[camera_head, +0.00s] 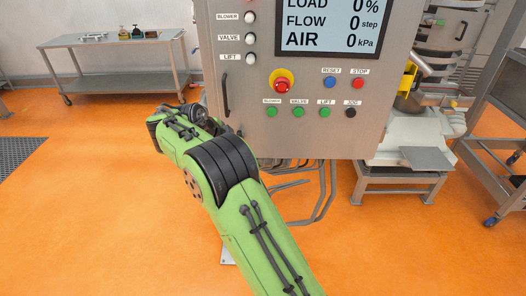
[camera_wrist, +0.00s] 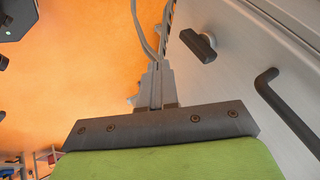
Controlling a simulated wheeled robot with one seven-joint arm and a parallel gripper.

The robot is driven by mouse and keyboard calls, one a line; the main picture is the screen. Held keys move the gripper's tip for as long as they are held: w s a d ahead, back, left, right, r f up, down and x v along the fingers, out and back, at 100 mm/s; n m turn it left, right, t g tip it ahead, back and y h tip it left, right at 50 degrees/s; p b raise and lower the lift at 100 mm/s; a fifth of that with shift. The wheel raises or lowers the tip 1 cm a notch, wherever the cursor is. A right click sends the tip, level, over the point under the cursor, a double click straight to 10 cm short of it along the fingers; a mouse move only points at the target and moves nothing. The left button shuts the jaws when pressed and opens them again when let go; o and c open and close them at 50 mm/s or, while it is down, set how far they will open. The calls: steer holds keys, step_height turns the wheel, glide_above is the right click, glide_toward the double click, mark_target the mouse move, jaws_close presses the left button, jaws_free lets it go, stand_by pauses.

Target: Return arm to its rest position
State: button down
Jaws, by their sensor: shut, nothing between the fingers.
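My gripper (camera_wrist: 157,68) shows in the wrist view beyond a dark grey bolted plate and green housing. Its two grey fingers are together, with nothing between them. In the head view my green arm (camera_head: 252,235) rises from the bottom, bends at a black ribbed joint and reaches up and left, in front of the cabinet's lower left. My fingers cannot be made out in that view. The grey control cabinet (camera_head: 370,130) stands close by; its side fills the right of the wrist view, with a black handle (camera_wrist: 286,108) and a black latch (camera_wrist: 199,45).
A metal table (camera_head: 115,48) with bottles stands at the back left. Grey pipes (camera_head: 322,190) run below the cabinet. A machine on a low stand (camera_head: 400,170) and a metal frame on casters (camera_head: 497,150) are at the right. The orange floor at left is clear.

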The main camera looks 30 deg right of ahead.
steer(key=w+p+v, duration=0.1)
steer(key=p+v, duration=0.1)
steer(key=v, duration=0.6)
steer(key=s+d+r+n+t+y+b, duration=0.1)
steer(key=s+d+r+n+y, duration=0.15)
steer(key=s+n, duration=0.4)
steer(key=s+d+r+n+y+b, duration=0.1)
steer(key=s+r+n, duration=0.3)
steer(key=s, duration=0.5)
steer(key=s+a+f+n+y, duration=0.1)
steer(key=s+a+f+n, duration=0.1)
steer(key=s, duration=0.4)
steer(key=s+a+f+n+y, duration=0.1)
steer(key=s+a+f+n, duration=0.1)
steer(key=s+n, duration=0.3)
steer(key=s+a+f+n+t+y, duration=0.1)
steer(key=s+a+f+n, duration=0.1)
steer(key=s, duration=0.5)
steer(key=shift+s+f+n+b, duration=0.2)
steer(key=shift+f+n+b, duration=0.15)
steer(key=shift+f+n, duration=0.6)
steer(key=shift+s+a+r, duration=0.1)
steer(key=shift+r, duration=0.05)
